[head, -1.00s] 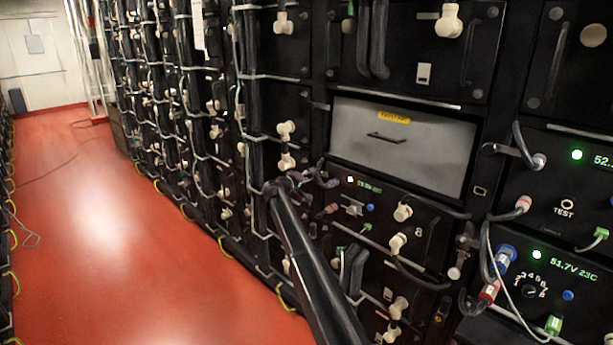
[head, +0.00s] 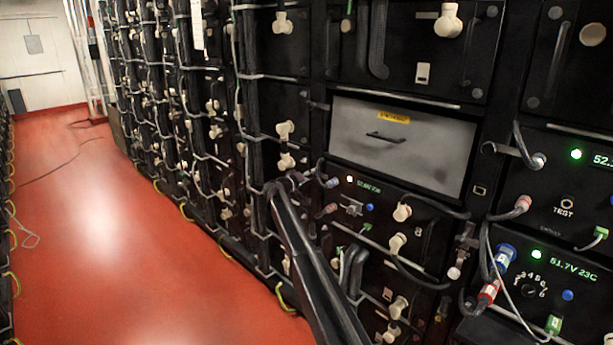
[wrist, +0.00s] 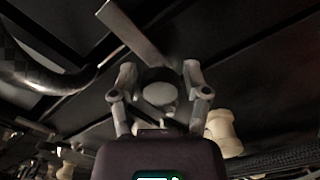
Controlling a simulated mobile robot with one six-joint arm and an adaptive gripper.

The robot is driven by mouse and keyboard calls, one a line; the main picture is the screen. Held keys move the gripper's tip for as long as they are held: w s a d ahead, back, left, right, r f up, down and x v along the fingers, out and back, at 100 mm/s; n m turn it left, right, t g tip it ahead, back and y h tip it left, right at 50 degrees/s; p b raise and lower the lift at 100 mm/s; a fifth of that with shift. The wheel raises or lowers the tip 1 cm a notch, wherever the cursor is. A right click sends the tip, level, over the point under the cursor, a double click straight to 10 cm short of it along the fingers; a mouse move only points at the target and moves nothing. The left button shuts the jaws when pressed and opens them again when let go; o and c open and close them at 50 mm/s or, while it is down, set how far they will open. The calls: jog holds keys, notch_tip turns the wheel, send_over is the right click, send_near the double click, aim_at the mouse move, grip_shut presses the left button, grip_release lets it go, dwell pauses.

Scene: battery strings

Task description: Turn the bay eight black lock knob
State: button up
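The bay eight module (head: 418,232) is a black front marked 8, with a green readout, pale knobs and cables. My gripper (wrist: 160,76) has its two grey fingers apart, one on each side of a dark round knob (wrist: 158,92) with a paler lower face. Gaps show between the knob and the fingers. A flat metal bar (wrist: 134,30) runs up and left from behind the knob. In the head view my dark arm ends at the left edge of the bay eight module, and it hides the knob there.
A grey drawer (head: 400,150) with a yellow label sits above the bay eight module. Cables and pale knobs crowd the racks around it. A cream knob (wrist: 222,130) stands right of my gripper.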

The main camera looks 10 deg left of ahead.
jog(key=shift+a, duration=0.1)
dwell(0.3)
jog(key=shift+s, duration=0.1)
jog(key=v, duration=1.2)
